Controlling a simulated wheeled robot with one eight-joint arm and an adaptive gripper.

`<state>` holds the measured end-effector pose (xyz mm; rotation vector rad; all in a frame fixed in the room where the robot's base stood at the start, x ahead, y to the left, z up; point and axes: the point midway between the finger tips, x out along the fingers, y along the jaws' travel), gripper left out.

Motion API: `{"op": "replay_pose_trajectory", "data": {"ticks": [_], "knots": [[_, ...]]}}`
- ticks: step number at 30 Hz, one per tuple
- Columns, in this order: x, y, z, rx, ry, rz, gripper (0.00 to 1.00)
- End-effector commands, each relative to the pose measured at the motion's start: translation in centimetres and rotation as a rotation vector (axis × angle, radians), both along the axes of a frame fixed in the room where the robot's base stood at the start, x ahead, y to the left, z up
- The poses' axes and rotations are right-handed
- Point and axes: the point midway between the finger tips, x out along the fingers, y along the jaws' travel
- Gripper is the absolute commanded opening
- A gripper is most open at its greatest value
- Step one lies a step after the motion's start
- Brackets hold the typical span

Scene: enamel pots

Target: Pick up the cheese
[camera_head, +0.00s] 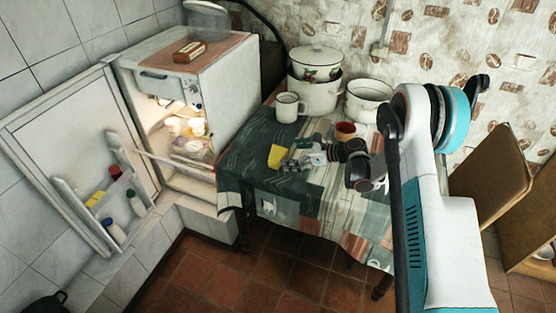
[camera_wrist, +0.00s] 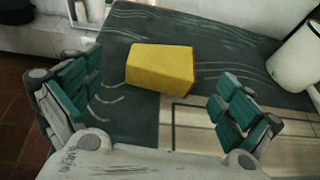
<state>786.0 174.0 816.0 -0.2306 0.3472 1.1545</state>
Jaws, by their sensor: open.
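The cheese is a yellow wedge-shaped block (camera_head: 277,156) lying on the dark green part of the patterned cloth, near the table's left side. In the wrist view the cheese (camera_wrist: 160,68) lies ahead of and between my two fingers, with nothing touching it. My gripper (camera_head: 290,160) is just to the right of the cheese in the head view. In the wrist view my gripper (camera_wrist: 158,102) has its teal-padded fingers spread wide and empty.
The cloth-covered table (camera_head: 270,207) also holds a white mug (camera_head: 287,107), a brown cup (camera_head: 345,131), a white pot (camera_head: 369,99) and a lidded enamel pot (camera_head: 316,66) behind. An open fridge (camera_head: 190,90) stands at the left, its door (camera_head: 85,150) swung out.

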Motion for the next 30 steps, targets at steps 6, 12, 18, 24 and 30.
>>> {"op": "replay_pose_trajectory", "data": {"ticks": [6, 12, 18, 24, 30], "knots": [[0.6, 1.4, -0.6, 0.0, 0.0, 0.0, 0.98], [1.3, 2.7, -1.4, 0.001, 0.0, 0.0, 0.98], [2.5, 5.0, -2.7, 0.001, 0.0, 0.0, 0.98], [2.8, 5.6, -2.7, 0.001, 0.0, -0.001, 0.98], [2.8, 5.6, -2.6, 0.001, 0.0, -0.001, 0.76]]}}
